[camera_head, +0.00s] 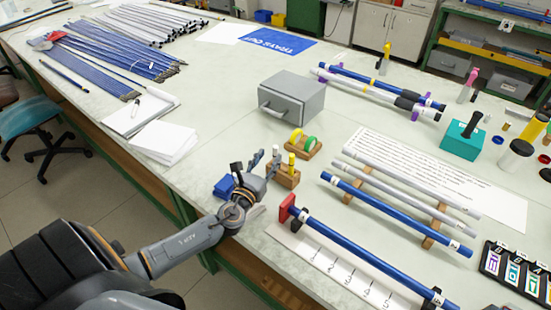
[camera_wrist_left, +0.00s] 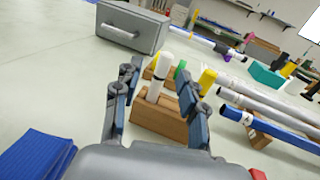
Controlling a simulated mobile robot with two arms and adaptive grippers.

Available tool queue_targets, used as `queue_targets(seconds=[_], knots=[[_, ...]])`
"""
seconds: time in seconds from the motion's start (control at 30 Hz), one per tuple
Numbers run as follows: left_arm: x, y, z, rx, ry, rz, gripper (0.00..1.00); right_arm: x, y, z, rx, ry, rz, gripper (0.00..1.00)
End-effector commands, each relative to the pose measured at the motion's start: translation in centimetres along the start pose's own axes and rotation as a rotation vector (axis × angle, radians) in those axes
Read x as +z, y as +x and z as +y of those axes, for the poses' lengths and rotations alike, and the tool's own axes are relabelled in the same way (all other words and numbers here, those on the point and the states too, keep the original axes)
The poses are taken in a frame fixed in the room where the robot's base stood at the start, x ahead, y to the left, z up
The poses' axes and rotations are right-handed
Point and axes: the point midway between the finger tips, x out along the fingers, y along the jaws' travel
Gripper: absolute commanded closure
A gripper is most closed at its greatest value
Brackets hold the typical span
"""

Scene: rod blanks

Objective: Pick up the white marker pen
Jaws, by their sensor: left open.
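The white marker pen (camera_wrist_left: 157,80) stands upright in a wooden block holder (camera_wrist_left: 160,120) in the left wrist view, with a dark band below its white top. A yellow marker (camera_wrist_left: 207,80) stands in the same holder to its right. My left gripper (camera_wrist_left: 158,88) is open, and in the picture its fingers lie on either side of the white marker. I cannot tell whether they touch it. In the head view the left gripper (camera_head: 262,168) is at the holder (camera_head: 284,178), partly hiding it; the yellow marker (camera_head: 291,162) shows there. My right gripper is not in view.
A blue stack (camera_head: 224,187) lies beside the gripper. A grey drawer box (camera_head: 292,98) and a tape holder (camera_head: 304,146) stand behind the marker holder. Blue and white rods on a wooden rack (camera_head: 435,228) and a blue rod (camera_head: 360,253) lie to the right.

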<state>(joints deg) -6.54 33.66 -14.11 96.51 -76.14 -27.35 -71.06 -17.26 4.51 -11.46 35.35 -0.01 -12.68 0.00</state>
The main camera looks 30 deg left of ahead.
Motion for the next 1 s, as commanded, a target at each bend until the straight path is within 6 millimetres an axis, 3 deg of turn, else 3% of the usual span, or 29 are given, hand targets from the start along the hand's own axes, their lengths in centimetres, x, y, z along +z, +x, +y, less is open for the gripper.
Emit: queue_targets(seconds=[0.1, 0.3, 0.6, 0.8, 1.0], knots=[[0.1, 1.6, -0.3, 0.001, 0.001, -0.002, 0.58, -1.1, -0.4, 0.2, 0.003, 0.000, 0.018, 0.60], [-0.2, 4.3, -0.5, 0.001, 0.000, -0.002, 0.58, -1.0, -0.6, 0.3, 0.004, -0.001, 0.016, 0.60], [-0.3, 4.8, -0.5, -0.001, 0.000, 0.000, 0.58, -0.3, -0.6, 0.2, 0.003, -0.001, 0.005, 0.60], [-0.3, 4.8, -0.5, 0.000, 0.000, 0.000, 0.97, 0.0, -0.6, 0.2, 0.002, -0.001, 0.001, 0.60], [-0.3, 4.8, -0.5, 0.000, 0.000, 0.000, 1.00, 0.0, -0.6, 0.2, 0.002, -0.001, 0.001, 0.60]])
